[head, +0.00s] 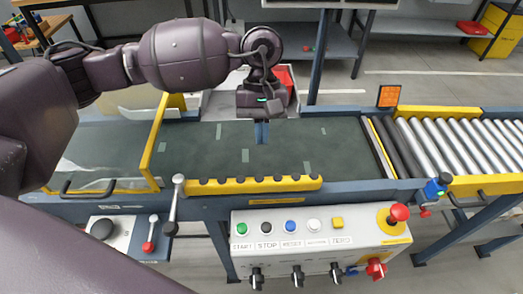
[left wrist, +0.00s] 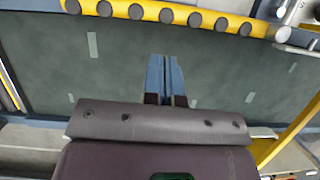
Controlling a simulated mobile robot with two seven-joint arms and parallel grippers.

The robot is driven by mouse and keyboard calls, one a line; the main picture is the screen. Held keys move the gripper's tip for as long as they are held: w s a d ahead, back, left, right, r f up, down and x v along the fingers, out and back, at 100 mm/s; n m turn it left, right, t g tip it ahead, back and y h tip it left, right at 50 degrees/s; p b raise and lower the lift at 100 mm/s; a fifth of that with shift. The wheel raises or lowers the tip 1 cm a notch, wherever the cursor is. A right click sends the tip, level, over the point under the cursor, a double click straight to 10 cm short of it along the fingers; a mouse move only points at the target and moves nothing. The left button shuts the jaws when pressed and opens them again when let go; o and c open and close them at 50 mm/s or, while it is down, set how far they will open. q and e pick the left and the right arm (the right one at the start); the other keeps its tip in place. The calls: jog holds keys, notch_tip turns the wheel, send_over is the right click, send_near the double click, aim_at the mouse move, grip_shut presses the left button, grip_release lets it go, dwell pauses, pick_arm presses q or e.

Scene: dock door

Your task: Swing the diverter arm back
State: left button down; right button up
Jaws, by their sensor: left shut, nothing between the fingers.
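The diverter arm (head: 255,185) is a yellow bar with several dark rollers. It lies along the near edge of the dark green belt (head: 200,145), parallel to the side rail. It also shows across the top of the left wrist view (left wrist: 165,12). My left gripper (head: 262,134) is over the middle of the belt, with its blue fingers shut and empty. In the left wrist view its fingertips (left wrist: 167,58) point toward the bar, with a clear gap between them. A grey-knobbed handle (head: 178,182) stands by the bar's left end. My right gripper is not in view.
A yellow-framed clear guard (head: 152,140) stands left of the gripper over the belt. A roller conveyor (head: 465,140) continues to the right. A control box (head: 320,238) with several buttons and a red stop knob (head: 399,212) stands in front. The belt around the gripper is clear.

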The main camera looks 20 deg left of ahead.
pick_arm(q)
jog(key=v, duration=0.3)
jog(key=shift+r, duration=0.1)
dwell(0.5)
